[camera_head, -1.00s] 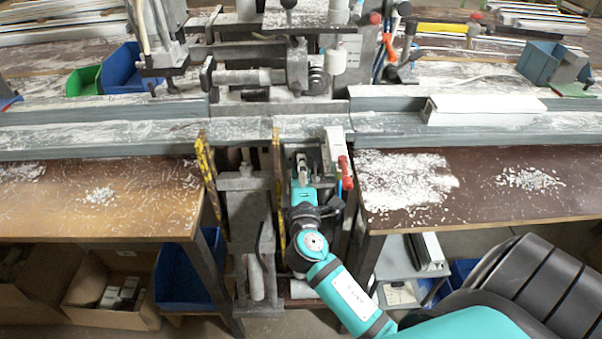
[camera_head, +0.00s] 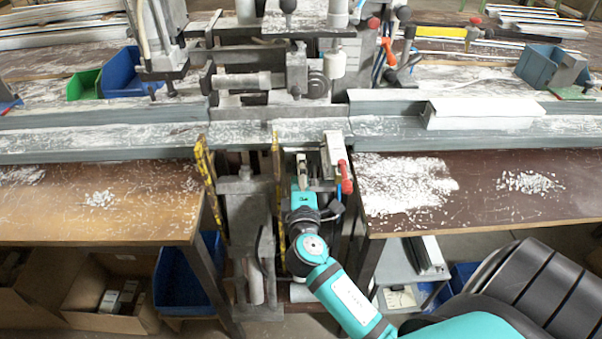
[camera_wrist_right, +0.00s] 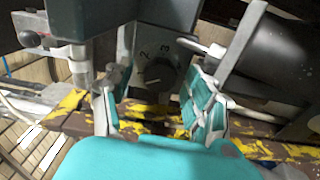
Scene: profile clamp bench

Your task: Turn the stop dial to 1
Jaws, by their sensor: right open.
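The stop dial (camera_wrist_right: 157,73) is a dark round knob on a dark grey plate in the right wrist view. The figures 2 and 3 show on the plate above it. Which figure it points to is not clear. My right gripper (camera_wrist_right: 157,84) is open, with one finger to each side of the dial in the picture. I cannot tell whether either finger touches it. In the head view my right gripper (camera_head: 303,178) is low at the front of the clamp machine, and the dial cannot be made out there.
Yellow-worn bars (camera_head: 278,185) flank the gap where my right arm reaches in. A red-ended fitting (camera_head: 345,178) is close on the right. A black cylinder (camera_wrist_right: 275,55) stands right of the fingers. A white profile (camera_head: 480,112) lies on the rail.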

